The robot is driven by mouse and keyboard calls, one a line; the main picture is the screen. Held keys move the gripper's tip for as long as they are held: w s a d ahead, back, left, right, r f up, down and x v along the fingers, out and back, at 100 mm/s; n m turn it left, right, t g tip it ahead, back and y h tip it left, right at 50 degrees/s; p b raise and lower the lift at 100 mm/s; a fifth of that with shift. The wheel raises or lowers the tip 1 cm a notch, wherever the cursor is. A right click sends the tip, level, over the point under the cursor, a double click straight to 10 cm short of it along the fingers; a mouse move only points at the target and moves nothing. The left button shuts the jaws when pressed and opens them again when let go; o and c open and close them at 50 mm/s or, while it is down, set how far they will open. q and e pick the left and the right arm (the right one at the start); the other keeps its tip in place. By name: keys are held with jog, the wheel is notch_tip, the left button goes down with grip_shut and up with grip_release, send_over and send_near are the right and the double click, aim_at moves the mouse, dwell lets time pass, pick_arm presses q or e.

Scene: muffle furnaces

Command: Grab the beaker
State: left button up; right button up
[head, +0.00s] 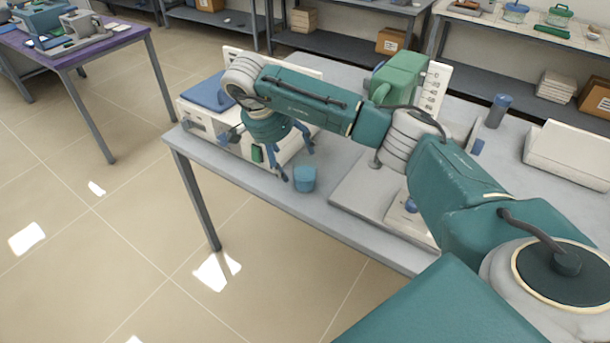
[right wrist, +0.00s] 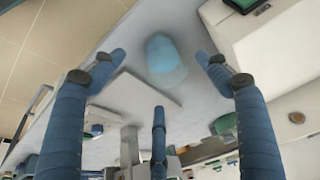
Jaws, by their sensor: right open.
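A small blue beaker (head: 305,180) stands upright on the grey table (head: 340,222), close to its front edge. My right gripper (head: 296,164) is open, points down and is just left of and above the beaker in the head view. In the right wrist view the light blue beaker (right wrist: 166,56) shows beyond the spread blue fingers, roughly midway between the two upper fingertips. The fingers look apart from it, and nothing is held. My left gripper is not in view.
A white device with a blue top (head: 209,93) stands behind my gripper at the table's left end. A pale flat base (head: 368,190) lies right of the beaker. A blue-grey cylinder (head: 497,111) and a white box (head: 570,152) are farther right.

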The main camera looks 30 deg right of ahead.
jog(key=d+r, duration=0.1)
jog(key=p, duration=0.1)
send_near(304, 169)
jog(key=shift+s+d+f+h, duration=0.15)
jog(key=shift+s+f, duration=0.1)
jog(key=shift+s, duration=0.35)
jog(key=shift+s+a+f+h, duration=0.15)
jog(key=shift+s+f, duration=0.1)
jog(key=shift+s, duration=0.35)
jog(key=p+x, duration=0.1)
jog(key=x, duration=0.4)
jog(key=shift+a+p, duration=0.15)
jog(key=shift+p, duration=0.2)
jog(key=shift+w+d+f, duration=0.1)
jog(key=shift+d+f, duration=0.1)
jog(key=shift+f, duration=0.25)
jog(key=c, duration=1.3)
